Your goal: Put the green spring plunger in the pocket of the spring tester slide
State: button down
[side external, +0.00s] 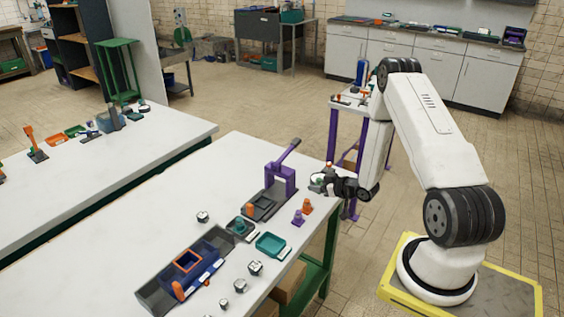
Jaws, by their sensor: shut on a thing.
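My gripper (322,183) is above the far right edge of the white table, to the right of the purple spring tester (280,178). It is shut on a small green piece, which I take to be the green spring plunger (318,180); the fingers hide much of it. The tester has a raised lever and a dark base with a slide (262,207) in front of its frame. The slide's pocket is too small to make out clearly. My gripper is apart from the tester.
An orange plunger (307,206) and a purple plunger (298,218) stand below my gripper. A green tray (270,244), a dark green block (241,229), a dark blue organizer (203,255) and several small metallic pieces lie nearer the front. The table's left part (150,215) is clear.

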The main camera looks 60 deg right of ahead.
aim_at(318, 201)
jog(key=shift+f, duration=1.9)
jog(key=shift+f, duration=0.15)
jog(key=shift+c, duration=1.1)
grip_release()
jog(key=shift+s, duration=0.1)
jog(key=v, duration=0.7)
jog(key=shift+s, duration=0.3)
jog(key=shift+a, duration=0.1)
